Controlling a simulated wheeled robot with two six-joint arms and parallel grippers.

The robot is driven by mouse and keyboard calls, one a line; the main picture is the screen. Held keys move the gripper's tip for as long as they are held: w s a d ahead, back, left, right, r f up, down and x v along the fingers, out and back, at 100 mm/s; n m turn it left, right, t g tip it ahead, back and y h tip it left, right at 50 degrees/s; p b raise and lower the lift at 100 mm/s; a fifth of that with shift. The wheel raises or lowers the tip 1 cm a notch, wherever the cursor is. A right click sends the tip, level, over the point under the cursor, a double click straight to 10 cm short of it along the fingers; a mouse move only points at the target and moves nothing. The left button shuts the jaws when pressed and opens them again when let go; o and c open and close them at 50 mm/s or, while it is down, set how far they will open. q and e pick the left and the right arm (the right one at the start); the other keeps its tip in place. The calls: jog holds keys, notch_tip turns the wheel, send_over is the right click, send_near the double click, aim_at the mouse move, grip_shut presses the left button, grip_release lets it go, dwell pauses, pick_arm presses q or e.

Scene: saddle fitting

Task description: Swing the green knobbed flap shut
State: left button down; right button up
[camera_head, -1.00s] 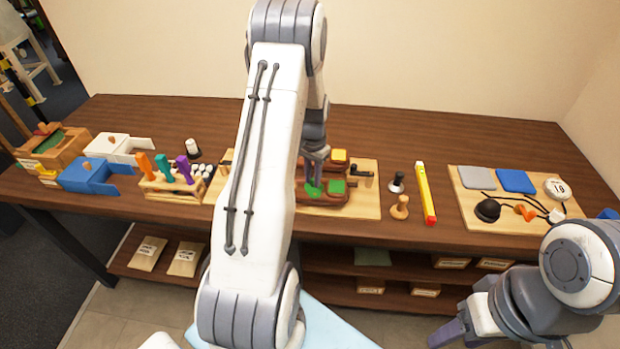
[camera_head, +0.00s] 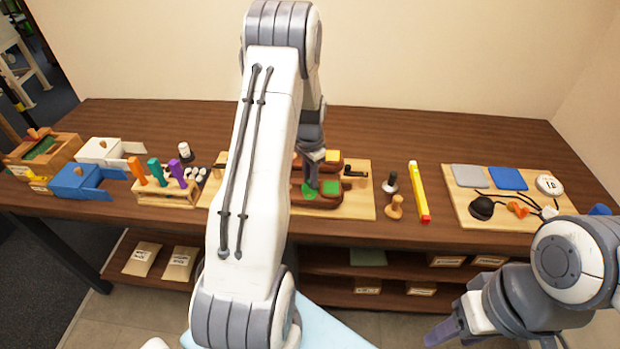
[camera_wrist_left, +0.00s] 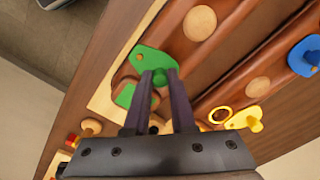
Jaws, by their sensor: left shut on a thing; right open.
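The green knobbed flap (camera_wrist_left: 152,60) is a flat green plate on the brown saddle-like piece (camera_wrist_left: 188,60). In the left wrist view my left gripper (camera_wrist_left: 159,76) is shut on its knob, which the fingertips mostly hide. A green-floored recess (camera_wrist_left: 124,95) beside the flap is in view and uncovered for the most part. In the head view the flap (camera_head: 306,192) sits just left of the green square (camera_head: 331,187), with my left gripper (camera_head: 311,187) coming down on it. My right gripper (camera_head: 442,333) is open and empty, low at the front right, away from the table top.
A yellow flap (camera_wrist_left: 243,120) with a ring and a blue flap (camera_wrist_left: 304,57) sit on the same fixture. A tool rack (camera_head: 165,198) stands left.

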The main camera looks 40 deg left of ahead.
pick_arm(q)
jog(key=shift+w, duration=0.1)
jog(key=c, duration=0.8)
grip_release()
jog(key=shift+d, duration=0.1)
jog(key=shift+o, duration=0.2)
notch_tip(320, 180, up, 11)
jog(key=b, duration=0.2)
jog(key=shift+f, duration=0.2)
